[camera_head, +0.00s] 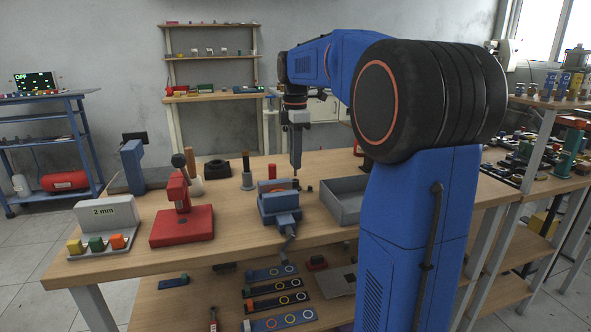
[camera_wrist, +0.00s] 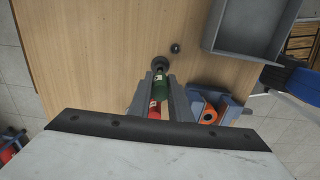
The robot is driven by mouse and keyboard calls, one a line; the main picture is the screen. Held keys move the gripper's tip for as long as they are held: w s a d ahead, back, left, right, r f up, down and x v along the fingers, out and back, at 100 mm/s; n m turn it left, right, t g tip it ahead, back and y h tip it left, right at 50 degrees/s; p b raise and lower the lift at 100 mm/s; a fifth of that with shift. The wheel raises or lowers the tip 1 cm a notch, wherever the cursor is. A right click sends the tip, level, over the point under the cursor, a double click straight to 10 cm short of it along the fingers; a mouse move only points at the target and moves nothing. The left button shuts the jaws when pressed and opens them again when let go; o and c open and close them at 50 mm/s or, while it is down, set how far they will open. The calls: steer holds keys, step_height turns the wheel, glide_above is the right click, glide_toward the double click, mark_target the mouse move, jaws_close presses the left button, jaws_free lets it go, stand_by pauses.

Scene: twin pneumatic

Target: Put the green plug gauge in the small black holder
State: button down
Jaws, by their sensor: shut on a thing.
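The green plug gauge (camera_wrist: 160,86) is between the two fingers of my gripper (camera_wrist: 159,92) in the wrist view, with a red part behind the green one. My gripper is shut on it. A small round black piece (camera_wrist: 160,63), which looks like the small black holder, is just beyond the gauge's far end. I cannot tell whether the two touch. In the head view my gripper (camera_head: 296,168) points down over the bench behind the blue vise, and the gauge cannot be made out there.
A small dark knob (camera_wrist: 176,48) stands close by. A grey open tray (camera_head: 343,210) is to the right and the blue vise (camera_head: 278,205) in front. A dark post on a base (camera_head: 247,176) and a red press (camera_head: 182,220) stand left. Bare wood lies left of the gripper in the wrist view.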

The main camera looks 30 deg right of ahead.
steer(key=shift+f, duration=1.85)
steer(key=shift+f, duration=0.1)
steer(key=c, duration=1.6)
jaws_free()
steer(key=shift+c, duration=0.2)
step_height(320, 180, up, 12)
steer(key=shift+r, duration=0.15)
steer(key=shift+s, duration=0.1)
